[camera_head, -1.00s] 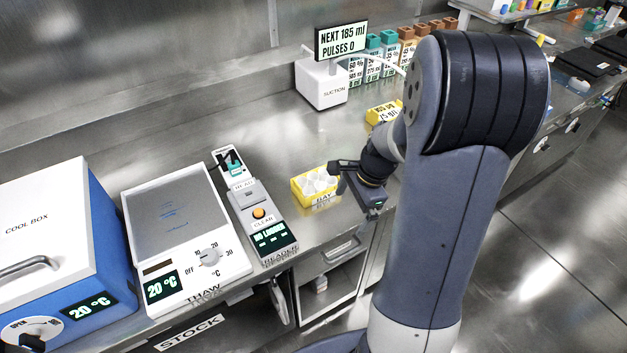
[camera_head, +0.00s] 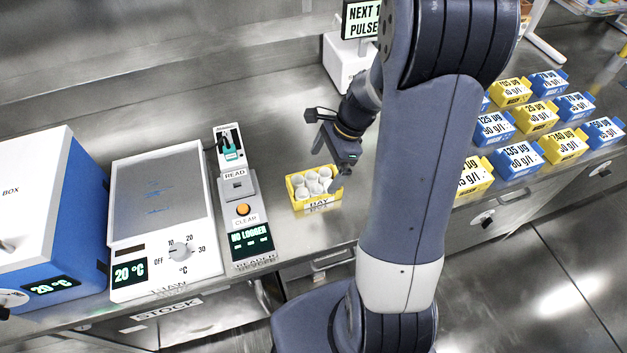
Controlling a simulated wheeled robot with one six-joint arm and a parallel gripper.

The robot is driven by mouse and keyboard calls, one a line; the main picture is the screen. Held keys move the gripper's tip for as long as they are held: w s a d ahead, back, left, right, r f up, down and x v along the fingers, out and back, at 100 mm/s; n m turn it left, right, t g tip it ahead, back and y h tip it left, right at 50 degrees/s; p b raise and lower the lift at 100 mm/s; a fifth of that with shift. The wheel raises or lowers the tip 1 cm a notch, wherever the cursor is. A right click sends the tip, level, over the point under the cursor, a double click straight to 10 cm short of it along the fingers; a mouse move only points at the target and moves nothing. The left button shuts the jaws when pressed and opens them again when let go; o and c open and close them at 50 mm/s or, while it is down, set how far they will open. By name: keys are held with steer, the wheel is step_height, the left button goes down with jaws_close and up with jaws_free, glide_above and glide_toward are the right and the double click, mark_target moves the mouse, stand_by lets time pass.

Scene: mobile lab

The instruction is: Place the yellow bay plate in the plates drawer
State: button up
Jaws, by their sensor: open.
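The yellow bay plate (camera_head: 301,200) sits on the steel bench near its front edge, with a BAY label on its front and several white round wells or cups in it. Drawer fronts and handles show below the bench edge, one handle (camera_head: 333,260) just below the plate. I cannot tell which one is the plates drawer; only a STOCK label (camera_head: 166,308) is readable, at the left.
Left of the plate stand the logger reader (camera_head: 241,200), the thaw plate (camera_head: 165,205) and the blue cool box (camera_head: 60,220). The suction unit (camera_head: 347,62) stands behind. Several yellow and blue labelled boxes (camera_head: 520,158) fill the bench at right. Bare bench surrounds the yellow plate.

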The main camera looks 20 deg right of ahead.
mark_target(314, 182)
steer(key=x, duration=0.8)
steer(key=shift+w+d+f, duration=0.15)
steer(key=shift+w+f, duration=0.05)
steer(key=shift+w, duration=0.15)
steer(key=shift+c, duration=0.6)
steer(key=c, duration=1)
steer(key=shift+r, duration=0.1)
